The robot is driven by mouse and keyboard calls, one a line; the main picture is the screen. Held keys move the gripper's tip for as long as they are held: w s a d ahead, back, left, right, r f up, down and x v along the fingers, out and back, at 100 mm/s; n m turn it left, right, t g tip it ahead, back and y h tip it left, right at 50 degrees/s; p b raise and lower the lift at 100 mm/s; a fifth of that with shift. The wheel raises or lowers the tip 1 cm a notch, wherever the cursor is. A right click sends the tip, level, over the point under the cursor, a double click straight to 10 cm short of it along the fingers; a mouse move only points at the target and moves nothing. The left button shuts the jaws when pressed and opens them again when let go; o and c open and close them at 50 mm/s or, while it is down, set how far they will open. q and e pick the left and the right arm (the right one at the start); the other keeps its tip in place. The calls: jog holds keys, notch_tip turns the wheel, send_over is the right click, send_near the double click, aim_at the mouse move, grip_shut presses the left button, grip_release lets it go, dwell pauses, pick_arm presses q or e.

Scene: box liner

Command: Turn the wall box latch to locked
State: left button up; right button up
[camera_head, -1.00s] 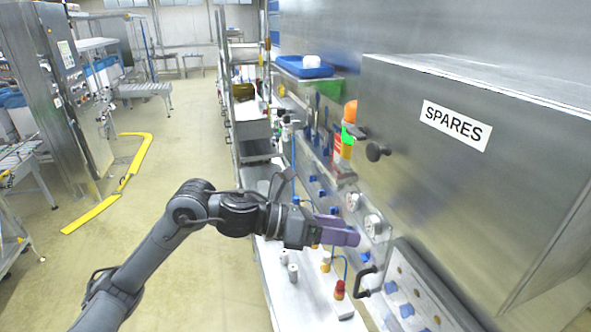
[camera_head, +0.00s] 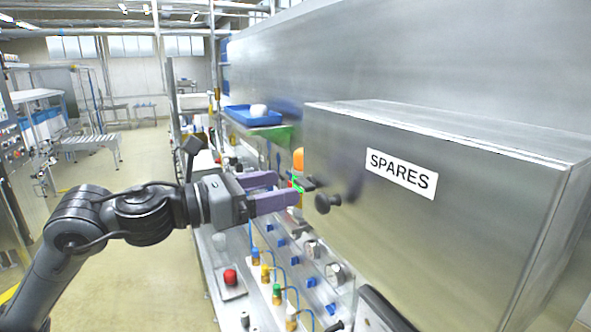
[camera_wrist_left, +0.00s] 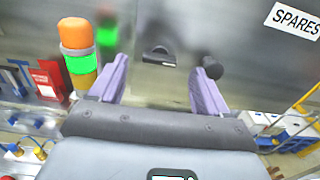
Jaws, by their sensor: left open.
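The metal wall box (camera_head: 450,220) carries a SPARES label (camera_head: 401,174) and also shows in the left wrist view (camera_wrist_left: 250,60). Its small dark latch (camera_wrist_left: 158,55) lies roughly level across the door in the left wrist view. The latch is partly behind my fingers in the head view. A round black knob (camera_head: 327,202) sits beside it, to its right in the wrist view (camera_wrist_left: 212,66). My left gripper (camera_head: 286,189) is open and empty, its purple fingers pointing at the box front. In the wrist view the latch shows between the fingertips (camera_wrist_left: 160,66). My right gripper is out of view.
An orange and green signal light (camera_wrist_left: 76,52) stands close to the left finger in the wrist view. A blue tray (camera_head: 252,115) sits on a shelf behind. Below are a bench with a red button (camera_head: 230,277) and several valves. The aisle at left is open floor.

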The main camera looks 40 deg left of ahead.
aim_at(299, 184)
pick_arm(q)
jog(key=p+x, duration=0.2)
jog(key=x, duration=0.1)
jog(key=shift+r, duration=0.2)
jog(key=shift+p+x, duration=0.35)
jog(key=shift+x, duration=0.45)
jog(key=shift+f, duration=0.2)
jog(key=c, duration=1)
jog(key=shift+c, duration=0.2)
